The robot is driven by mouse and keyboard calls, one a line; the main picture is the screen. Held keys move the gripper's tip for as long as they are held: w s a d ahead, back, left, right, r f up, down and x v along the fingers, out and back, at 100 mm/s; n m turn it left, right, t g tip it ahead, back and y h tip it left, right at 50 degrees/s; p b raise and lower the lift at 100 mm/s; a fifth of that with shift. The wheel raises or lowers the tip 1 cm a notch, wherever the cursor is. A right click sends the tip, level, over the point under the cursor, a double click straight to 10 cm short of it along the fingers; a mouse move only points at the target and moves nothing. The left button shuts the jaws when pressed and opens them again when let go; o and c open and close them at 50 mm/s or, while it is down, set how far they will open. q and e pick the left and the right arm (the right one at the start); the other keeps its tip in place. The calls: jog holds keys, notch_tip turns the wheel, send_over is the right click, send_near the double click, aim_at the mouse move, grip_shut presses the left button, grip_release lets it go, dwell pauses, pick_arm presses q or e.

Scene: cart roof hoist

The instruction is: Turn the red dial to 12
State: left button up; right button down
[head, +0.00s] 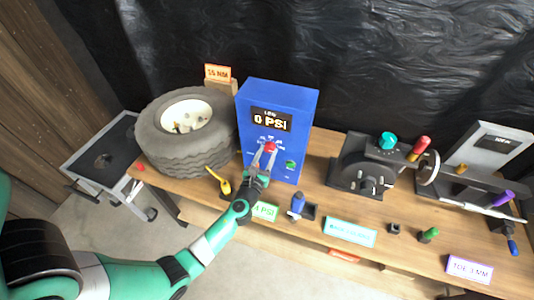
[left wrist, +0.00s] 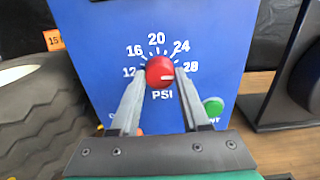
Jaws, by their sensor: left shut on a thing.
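The red dial (head: 270,147) is on the front of the blue box (head: 300,105), whose display (head: 271,120) reads 0 PSI. In the left wrist view the dial (left wrist: 160,70) sits inside a printed scale with 12 at the left, 20 at the top and 28 at the right. A white mark on the dial points right, near the 28 side. My left gripper (head: 264,157) is shut on the dial, one finger on each side; its fingers (left wrist: 160,77) also frame the dial in the left wrist view. My right gripper is not in view.
A green button (left wrist: 213,107) sits at the dial's lower right. A tyre (head: 185,130) stands left of the box. A black fixture (head: 360,165) with a teal knob stands to the right. A yellow tool (head: 219,181) and a blue-topped bottle (head: 297,205) are near the front edge.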

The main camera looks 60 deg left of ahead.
pick_arm(q)
grip_shut()
